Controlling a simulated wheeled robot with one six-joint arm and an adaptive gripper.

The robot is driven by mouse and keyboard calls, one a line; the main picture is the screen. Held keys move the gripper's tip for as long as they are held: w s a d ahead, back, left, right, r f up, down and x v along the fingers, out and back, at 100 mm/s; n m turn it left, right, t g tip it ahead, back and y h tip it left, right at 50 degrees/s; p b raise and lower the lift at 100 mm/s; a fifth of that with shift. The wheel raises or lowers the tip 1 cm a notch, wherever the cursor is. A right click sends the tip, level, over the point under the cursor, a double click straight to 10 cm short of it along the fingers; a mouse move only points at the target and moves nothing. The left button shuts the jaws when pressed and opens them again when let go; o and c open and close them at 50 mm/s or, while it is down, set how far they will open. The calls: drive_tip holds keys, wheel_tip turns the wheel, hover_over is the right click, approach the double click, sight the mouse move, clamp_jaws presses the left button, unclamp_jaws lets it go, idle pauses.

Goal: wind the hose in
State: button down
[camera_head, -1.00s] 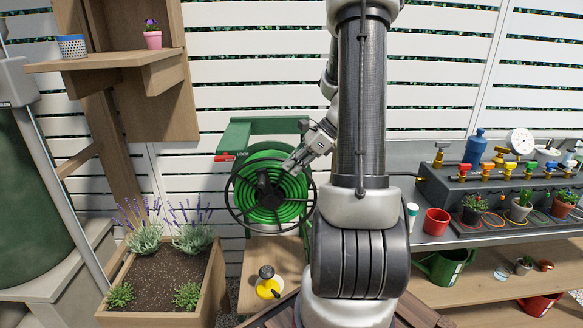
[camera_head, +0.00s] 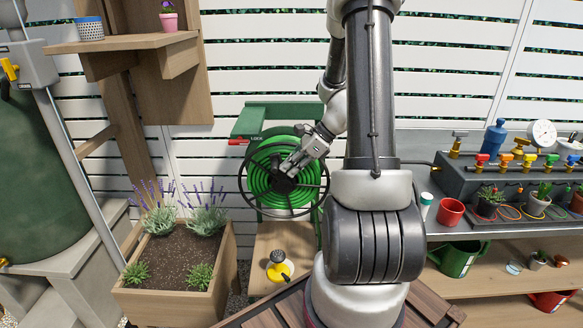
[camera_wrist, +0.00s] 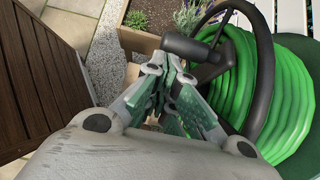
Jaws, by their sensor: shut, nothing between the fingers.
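The hose reel (camera_head: 246,188) has a dark spoked wheel in front of a coil of green hose (camera_head: 302,196). In the wrist view the green hose (camera_wrist: 290,85) fills the right side. A dark crank handle (camera_wrist: 185,46) stands out from the wheel (camera_wrist: 262,60), just beyond my fingertips. My gripper (camera_head: 287,170) is in front of the wheel, near its hub. In the wrist view my gripper (camera_wrist: 172,75) has its fingers together and empty; I cannot tell whether they touch the handle. A red lever (camera_head: 238,142) sits beside the word LOCK on the green bracket (camera_head: 262,122).
A wooden planter (camera_head: 172,300) with lavender stands left of the reel. A yellow sprayer (camera_head: 280,268) is below it. A bench at the right holds a red pot (camera_head: 450,212), a row of coloured taps (camera_head: 505,158) and small plants. A wooden shelf (camera_head: 120,44) hangs upper left.

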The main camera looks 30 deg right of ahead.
sight(277, 167)
drive_tip(key=shift+w+a, duration=0.15)
drive_tip(key=shift+a, duration=0.1)
drive_tip(key=shift+w+a+r+h, duration=0.1)
drive_tip(key=shift+a+h, duration=0.05)
drive_tip(key=shift+h, duration=0.15)
drive_tip(key=shift+w+a+g+h, duration=0.4)
drive_tip(key=shift+a+h, duration=0.1)
drive_tip(key=shift+a, duration=0.1)
drive_tip(key=shift+w+a+g+h, duration=0.4)
drive_tip(key=shift+a+h, duration=0.1)
drive_tip(key=shift+a, duration=0.1)
drive_tip(key=shift+w+a+f, duration=0.35)
drive_tip(key=shift+w+a, duration=0.15)
drive_tip(key=shift+a, duration=0.25)
drive_tip(key=shift+w+a+f, duration=0.35)
drive_tip(key=shift+w+a, duration=0.2)
drive_tip(key=shift+a, duration=0.2)
drive_tip(key=shift+w+a+f, duration=0.35)
drive_tip(key=shift+w+a, duration=0.15)
drive_tip(key=shift+a, duration=0.25)
